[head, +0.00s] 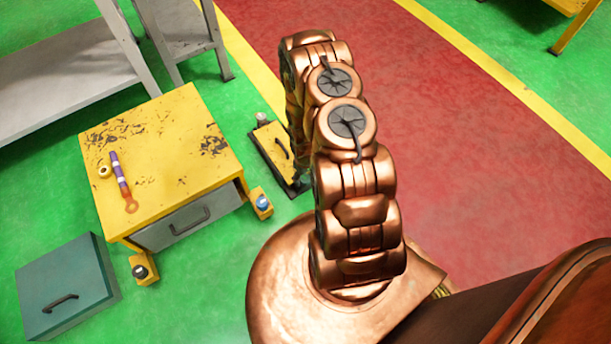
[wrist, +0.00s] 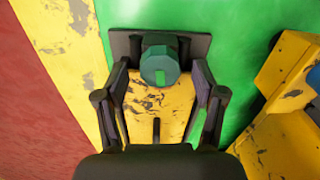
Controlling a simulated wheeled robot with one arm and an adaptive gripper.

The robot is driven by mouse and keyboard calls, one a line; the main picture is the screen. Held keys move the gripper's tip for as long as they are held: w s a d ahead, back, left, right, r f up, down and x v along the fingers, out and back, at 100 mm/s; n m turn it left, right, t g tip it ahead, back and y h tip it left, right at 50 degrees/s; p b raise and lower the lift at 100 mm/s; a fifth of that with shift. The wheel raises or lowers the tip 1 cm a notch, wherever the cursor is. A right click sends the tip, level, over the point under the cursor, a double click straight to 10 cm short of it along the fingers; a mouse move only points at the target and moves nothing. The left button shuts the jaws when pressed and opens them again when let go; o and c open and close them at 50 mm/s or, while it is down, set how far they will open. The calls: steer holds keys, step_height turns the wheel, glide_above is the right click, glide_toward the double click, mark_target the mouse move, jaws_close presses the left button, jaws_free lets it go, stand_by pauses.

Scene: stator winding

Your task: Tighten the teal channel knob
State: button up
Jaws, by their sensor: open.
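In the wrist view, the teal channel knob (wrist: 160,62) is faceted, with a bright green mark on its near face. It stands at a dark plate (wrist: 122,44) at the end of a yellow panel. My gripper (wrist: 160,78) is open, with one finger on each side of the knob and visible gaps between. Whether the fingertips are level with the knob is hard to tell. My arm hides my gripper there.
A yellow cabinet (head: 185,125) holds a tape roll (head: 104,171) and a purple-and-orange tool (head: 121,180). Small yellow blocks carry a blue knob (head: 263,202) and a dark knob (head: 140,271). A teal case (head: 65,285) lies front left. The red floor right is clear.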

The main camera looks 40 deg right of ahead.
steer(key=shift+r, duration=0.1)
step_height(320, 180, up, 12)
stand_by(0.9)
stand_by(0.5)
step_height(320, 180, up, 22)
steer(key=p, duration=0.9)
glide_above(305, 178)
steer(key=a, duration=0.3)
steer(key=s+a+r+p, duration=0.2)
steer(key=a+r+p, duration=0.15)
steer(key=r, duration=0.75)
steer(key=s+a+r+p, duration=0.15)
steer(key=r+p, duration=0.35)
steer(key=r, duration=0.7)
steer(key=s+a+r+p, duration=0.3)
steer(key=s+r+p, duration=0.2)
steer(key=r, duration=0.5)
steer(key=s+a+r+g+p, duration=0.1)
steer(key=s+a+r+p, duration=0.2)
steer(key=s+r+p, duration=0.3)
steer(key=s+a+r+p, duration=0.3)
steer(key=s+r, duration=0.6)
steer(key=r, duration=0.7)
steer(key=shift+a+g+p, duration=0.3)
steer(key=shift+g+p, duration=0.1)
steer(key=shift+p, duration=0.85)
